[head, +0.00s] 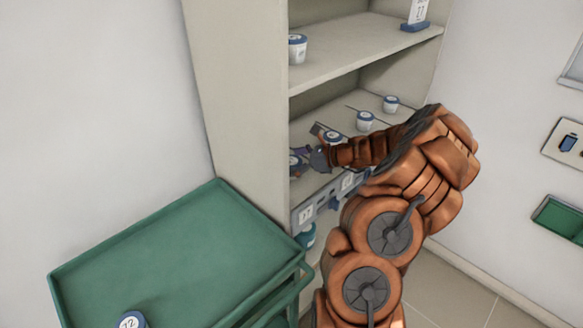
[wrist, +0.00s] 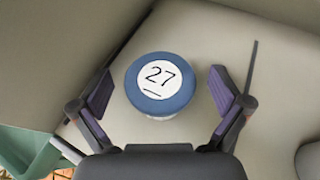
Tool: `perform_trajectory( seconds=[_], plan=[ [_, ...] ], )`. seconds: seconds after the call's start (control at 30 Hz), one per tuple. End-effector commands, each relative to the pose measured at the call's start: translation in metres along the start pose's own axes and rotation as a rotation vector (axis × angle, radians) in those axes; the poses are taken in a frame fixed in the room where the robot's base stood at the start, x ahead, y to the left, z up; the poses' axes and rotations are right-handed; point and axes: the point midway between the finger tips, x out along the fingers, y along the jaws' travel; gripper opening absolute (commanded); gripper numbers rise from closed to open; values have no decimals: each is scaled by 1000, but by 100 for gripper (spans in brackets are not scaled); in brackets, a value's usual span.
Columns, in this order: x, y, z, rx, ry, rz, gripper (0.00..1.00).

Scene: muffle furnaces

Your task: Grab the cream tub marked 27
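The cream tub marked 27 (wrist: 160,82) stands on a shelf, seen from above in the wrist view. Its blue lid has a white disc with an underlined 27. My gripper (wrist: 162,92) is open, with one finger on each side of the tub and a visible gap at both sides. In the head view my gripper (head: 304,160) is inside the middle shelf, close to the left side panel. The tub there is mostly hidden by the gripper.
Other tubs stand on the same shelf, such as one behind my arm (head: 365,121) and one farther right (head: 391,104). An upper shelf (head: 350,50) is above my arm. A green cart (head: 180,255) with a tub marked 12 (head: 130,321) stands left of the shelving.

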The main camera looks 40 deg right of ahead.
Motion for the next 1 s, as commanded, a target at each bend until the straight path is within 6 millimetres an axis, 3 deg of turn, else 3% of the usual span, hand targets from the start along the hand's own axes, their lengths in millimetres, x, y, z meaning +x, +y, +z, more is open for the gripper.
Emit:
perform_trajectory(
  seconds=[0.07,0.63,1.0],
  plan=[
    [0,0,0,0,0,1,91],
    [0,0,0,0,0,1,31],
    [-2,0,4,-1,-1,1,29]
  ],
)
